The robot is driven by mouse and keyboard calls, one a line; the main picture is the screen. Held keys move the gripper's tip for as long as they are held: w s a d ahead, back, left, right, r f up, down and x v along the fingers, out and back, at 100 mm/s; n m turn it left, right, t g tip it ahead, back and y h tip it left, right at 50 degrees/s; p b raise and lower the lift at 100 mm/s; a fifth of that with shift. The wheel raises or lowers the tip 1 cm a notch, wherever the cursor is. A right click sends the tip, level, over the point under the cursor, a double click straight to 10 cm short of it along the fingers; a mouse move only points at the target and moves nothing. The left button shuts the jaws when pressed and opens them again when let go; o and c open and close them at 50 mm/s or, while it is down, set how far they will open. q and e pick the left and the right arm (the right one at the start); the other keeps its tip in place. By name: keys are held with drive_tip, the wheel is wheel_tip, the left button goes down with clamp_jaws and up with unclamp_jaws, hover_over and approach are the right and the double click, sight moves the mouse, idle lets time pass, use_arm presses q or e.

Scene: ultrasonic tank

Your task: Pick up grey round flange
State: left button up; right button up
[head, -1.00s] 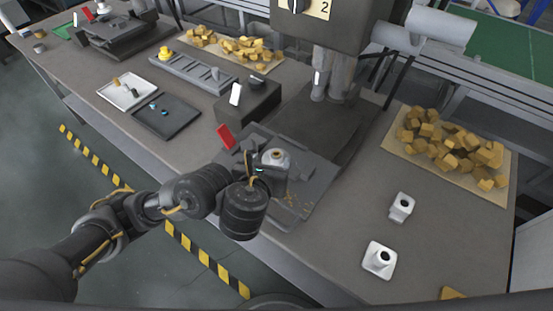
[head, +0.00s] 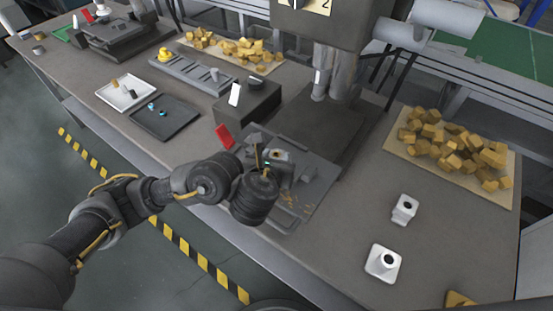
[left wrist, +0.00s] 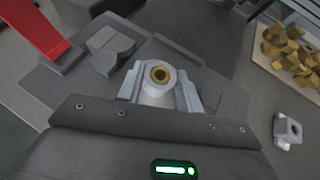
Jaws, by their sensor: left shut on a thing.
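The grey round flange (left wrist: 158,84), with a brass-coloured ring in its hole, shows in the left wrist view between the fingers of my left gripper (left wrist: 158,95). The gripper is shut on it. In the head view my left gripper (head: 277,164) is over the dark fixture plate of the machine, and the wrist hides much of the flange (head: 281,155). I cannot tell whether the flange still touches the fixture.
Two pale square-based flanged parts (head: 383,262) (head: 404,209) stand on the bench to the right. A mat of brass pieces (head: 450,150) lies at the back right. A red part (head: 225,136), black block (head: 246,101) and machine column (head: 335,75) surround the fixture.

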use_arm(q)
drive_tip(key=shift+c, duration=1.1)
drive_tip(key=shift+r+p, duration=0.5)
drive_tip(key=shift+r, duration=0.35)
drive_tip(key=w+a+r+p+v, duration=0.1)
drive_tip(key=p+v, duration=0.5)
drive_tip(key=v, duration=0.2)
drive_tip(key=w+a+r+p+v, duration=0.1)
drive_tip(key=r+p+v, duration=0.1)
drive_tip(key=p+v, duration=0.4)
drive_tip(key=shift+p+v, duration=0.4)
drive_tip(key=shift+v, duration=1.25)
drive_tip(key=shift+a, duration=0.1)
